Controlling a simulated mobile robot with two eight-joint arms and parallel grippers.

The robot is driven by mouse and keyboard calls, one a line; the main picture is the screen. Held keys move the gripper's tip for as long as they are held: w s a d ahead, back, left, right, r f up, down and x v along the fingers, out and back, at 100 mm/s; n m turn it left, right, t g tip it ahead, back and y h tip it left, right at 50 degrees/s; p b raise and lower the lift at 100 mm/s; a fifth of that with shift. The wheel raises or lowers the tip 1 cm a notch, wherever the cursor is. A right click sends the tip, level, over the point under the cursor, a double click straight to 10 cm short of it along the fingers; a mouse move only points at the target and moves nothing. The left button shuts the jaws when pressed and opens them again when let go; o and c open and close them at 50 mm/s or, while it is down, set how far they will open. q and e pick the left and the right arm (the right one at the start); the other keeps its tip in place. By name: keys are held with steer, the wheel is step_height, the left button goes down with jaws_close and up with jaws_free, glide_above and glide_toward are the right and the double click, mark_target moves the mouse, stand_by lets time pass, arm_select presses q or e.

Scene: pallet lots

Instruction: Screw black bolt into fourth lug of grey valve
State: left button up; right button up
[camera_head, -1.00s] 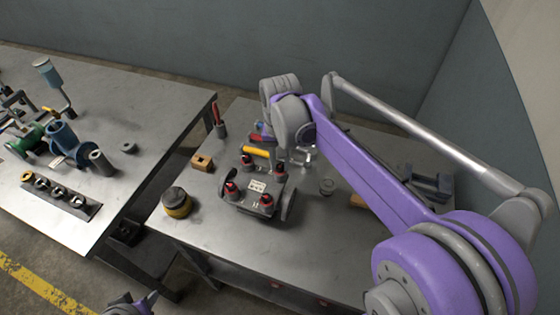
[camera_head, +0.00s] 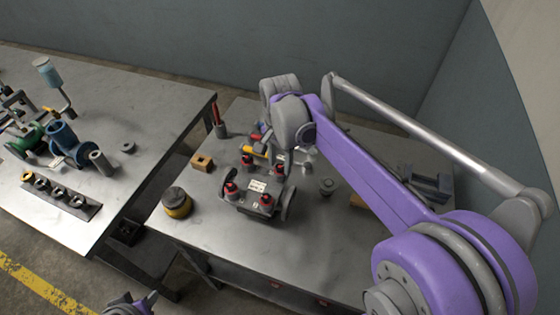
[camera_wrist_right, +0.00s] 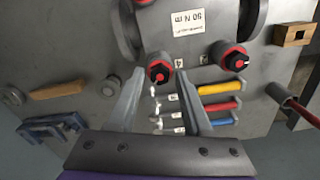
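The grey valve (camera_head: 258,198) sits on the right-hand bench, with red-ringed black bolts (camera_head: 232,188) at its lugs. It also shows at the top of the right wrist view (camera_wrist_right: 190,55). There, a black bolt (camera_wrist_right: 158,72) with a red ring stands at a lug beside a "4" mark. My right gripper (camera_wrist_right: 160,80) is open, its fingertips apart on either side of that bolt's head, with visible gaps. In the head view my right arm mostly hides this gripper. My left gripper (camera_head: 135,304) shows only partly at the bottom edge; its finger state is unclear.
Yellow, red and blue-handled tools (camera_wrist_right: 215,105) lie close behind the valve. A wooden block (camera_head: 202,161), a yellow-black round object (camera_head: 176,202) and a red-handled tool (camera_head: 218,122) stand nearby. A blue-grey clamp (camera_head: 428,182) lies at right. The bench front is clear.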

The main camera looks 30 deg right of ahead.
steer(key=n, duration=1.1)
steer(key=shift+n, duration=0.4)
steer(key=n, duration=0.2)
steer(key=shift+n, duration=0.4)
steer(key=n, duration=0.4)
steer(key=shift+n, duration=0.3)
steer(key=n, duration=0.5)
steer(key=shift+c, duration=0.3)
